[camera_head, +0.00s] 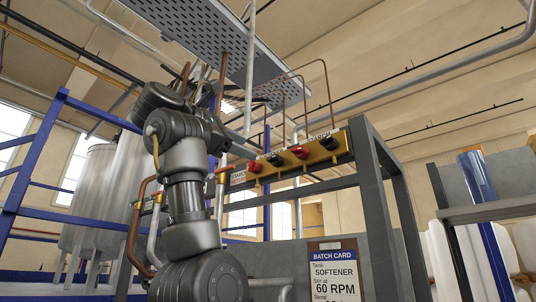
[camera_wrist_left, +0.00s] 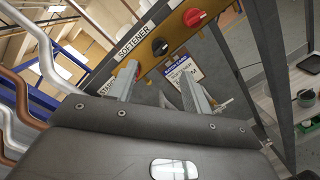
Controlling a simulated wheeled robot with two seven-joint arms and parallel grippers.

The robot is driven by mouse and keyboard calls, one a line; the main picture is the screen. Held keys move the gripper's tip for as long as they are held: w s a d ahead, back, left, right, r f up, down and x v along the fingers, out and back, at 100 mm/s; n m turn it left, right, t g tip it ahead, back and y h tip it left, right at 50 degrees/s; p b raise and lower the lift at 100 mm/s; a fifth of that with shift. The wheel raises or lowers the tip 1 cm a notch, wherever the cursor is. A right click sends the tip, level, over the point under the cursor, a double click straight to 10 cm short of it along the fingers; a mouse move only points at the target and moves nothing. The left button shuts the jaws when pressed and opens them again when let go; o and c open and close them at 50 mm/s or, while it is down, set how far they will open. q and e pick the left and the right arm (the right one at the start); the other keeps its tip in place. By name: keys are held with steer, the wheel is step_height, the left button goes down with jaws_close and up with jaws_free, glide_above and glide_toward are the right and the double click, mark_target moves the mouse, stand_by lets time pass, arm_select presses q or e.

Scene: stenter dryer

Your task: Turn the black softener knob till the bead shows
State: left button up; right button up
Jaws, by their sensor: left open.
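The black softener knob (camera_wrist_left: 160,46) sits on a yellow panel beside a white SOFTENER label (camera_wrist_left: 136,38) in the left wrist view. A red knob (camera_wrist_left: 196,17) is to its right, and another reddish knob lies partly hidden behind a finger. The head view shows the panel with alternating red and black knobs; the black knob between two red ones (camera_head: 275,159) appears to be the same one. My left gripper (camera_wrist_left: 158,74) is open and empty, its fingers apart and short of the knob. In the head view my arm mostly hides it. No bead can be made out.
A batch card (camera_head: 333,272) reading SOFTENER, 60 RPM stands below the panel. A grey frame post (camera_head: 372,200) is right of the panel. Copper and grey pipes (camera_head: 140,225) and blue rails (camera_head: 40,150) are at the left. A perforated tray (camera_head: 200,40) hangs overhead.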

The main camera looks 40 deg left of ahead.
mark_target(270, 158)
arm_select(q)
steer(key=w+p, duration=0.1)
steer(key=w, duration=0.2)
steer(key=w+p, duration=0.2)
steer(key=w, duration=0.1)
steer(key=w+p, duration=0.1)
steer(key=w, duration=0.2)
steer(key=shift+d, duration=0.25)
steer(key=shift+w, duration=0.1)
steer(key=c, duration=1)
steer(key=shift+o, duration=0.2)
steer(key=shift+m, duration=0.4)
